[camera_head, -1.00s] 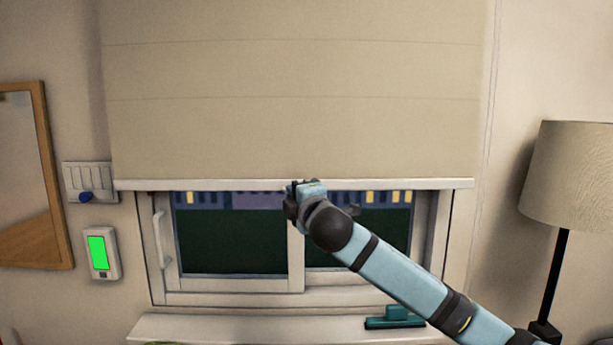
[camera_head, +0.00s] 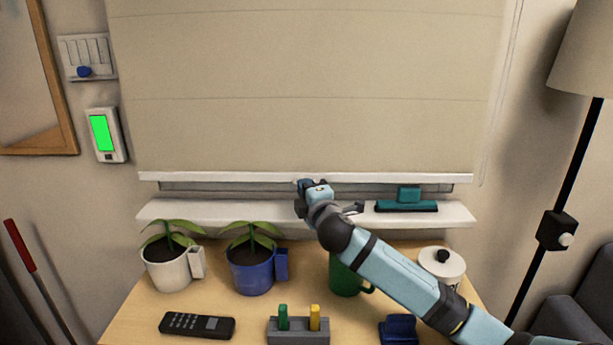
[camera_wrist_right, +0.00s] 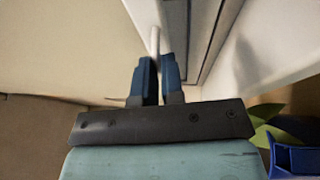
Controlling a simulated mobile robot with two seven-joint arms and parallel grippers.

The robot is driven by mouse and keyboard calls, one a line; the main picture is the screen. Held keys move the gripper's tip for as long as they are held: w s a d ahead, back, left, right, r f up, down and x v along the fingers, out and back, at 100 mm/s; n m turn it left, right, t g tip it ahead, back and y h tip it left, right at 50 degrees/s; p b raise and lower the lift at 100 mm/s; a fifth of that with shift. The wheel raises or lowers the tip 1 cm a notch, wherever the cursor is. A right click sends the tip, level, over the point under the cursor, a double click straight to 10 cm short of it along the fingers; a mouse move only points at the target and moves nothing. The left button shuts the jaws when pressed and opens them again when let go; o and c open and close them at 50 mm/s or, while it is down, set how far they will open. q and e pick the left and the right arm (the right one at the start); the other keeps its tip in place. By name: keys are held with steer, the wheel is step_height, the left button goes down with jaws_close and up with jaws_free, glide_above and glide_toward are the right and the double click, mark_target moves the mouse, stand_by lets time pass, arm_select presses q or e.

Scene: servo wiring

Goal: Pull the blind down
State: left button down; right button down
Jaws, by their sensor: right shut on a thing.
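The beige blind (camera_head: 300,95) covers almost all of the window in the head view. Its white bottom bar (camera_head: 230,177) hangs just above the white sill (camera_head: 250,214), with a narrow strip of window frame (camera_head: 240,188) showing between them. My right gripper (camera_head: 308,186) is at the middle of the bar. In the right wrist view, its two blue fingers (camera_wrist_right: 160,80) are shut on the thin pale edge of the bar (camera_wrist_right: 155,42). The exact contact is partly hidden by the fingers. My left gripper is not in view.
A teal squeegee-like tool (camera_head: 407,202) lies on the sill at the right. Below, a wooden table (camera_head: 215,300) holds a white potted plant (camera_head: 168,268), a blue potted plant (camera_head: 250,270), a green mug (camera_head: 345,275) and a remote (camera_head: 197,325). A lamp (camera_head: 560,170) stands at the right.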

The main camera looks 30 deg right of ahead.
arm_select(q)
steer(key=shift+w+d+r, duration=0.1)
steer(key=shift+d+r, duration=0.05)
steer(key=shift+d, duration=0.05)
arm_select(e)
step_height(320, 180, down, 2)
steer(key=shift+a+f, duration=0.1)
steer(key=c, duration=1.2)
jaws_free()
steer(key=shift+c, duration=0.2)
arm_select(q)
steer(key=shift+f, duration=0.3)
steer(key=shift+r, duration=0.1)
arm_select(e)
steer(key=s+a+f, duration=0.1)
steer(key=s+a, duration=0.1)
steer(key=s, duration=1.1)
steer(key=shift+s+f, duration=0.25)
steer(key=shift+s, duration=0.05)
